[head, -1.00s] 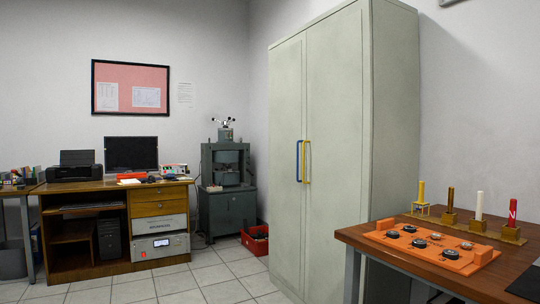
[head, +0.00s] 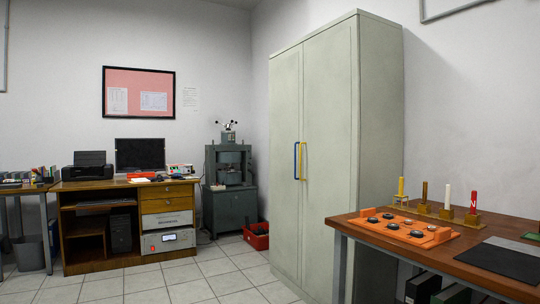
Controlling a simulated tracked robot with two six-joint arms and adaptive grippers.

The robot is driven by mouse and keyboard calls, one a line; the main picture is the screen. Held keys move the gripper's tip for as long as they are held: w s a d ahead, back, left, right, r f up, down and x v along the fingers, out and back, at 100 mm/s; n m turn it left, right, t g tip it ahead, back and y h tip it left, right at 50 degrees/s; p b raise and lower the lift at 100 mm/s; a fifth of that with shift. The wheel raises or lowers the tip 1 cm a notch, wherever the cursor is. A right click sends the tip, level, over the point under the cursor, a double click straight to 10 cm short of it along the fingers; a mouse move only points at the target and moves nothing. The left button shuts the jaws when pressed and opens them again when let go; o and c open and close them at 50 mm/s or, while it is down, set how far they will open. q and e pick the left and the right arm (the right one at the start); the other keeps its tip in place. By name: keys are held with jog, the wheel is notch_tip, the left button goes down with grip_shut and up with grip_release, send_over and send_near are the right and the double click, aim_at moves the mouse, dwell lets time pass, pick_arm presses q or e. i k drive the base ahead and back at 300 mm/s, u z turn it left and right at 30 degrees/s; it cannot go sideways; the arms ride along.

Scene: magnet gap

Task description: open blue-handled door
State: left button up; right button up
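A tall pale grey-green cabinet (head: 330,130) stands against the wall right of centre, with two tall doors on its front. The left door (head: 285,170) carries the blue handle (head: 296,160), a vertical bar near the middle seam. The right door carries a yellow handle (head: 303,161) just beside it. Both doors look shut. Neither of my grippers shows in the head view.
A wooden table (head: 450,255) with an orange tray (head: 405,235) stands at the right, near the cabinet's side. A red bin (head: 257,238) and a dark green machine (head: 229,190) stand left of the cabinet. A desk (head: 105,262) is farther left. Tiled floor (head: 200,283) in front is clear.

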aim_at(286, 69)
jog(key=z, duration=0.15)
jog(key=i, duration=0.9)
jog(key=u, duration=0.05)
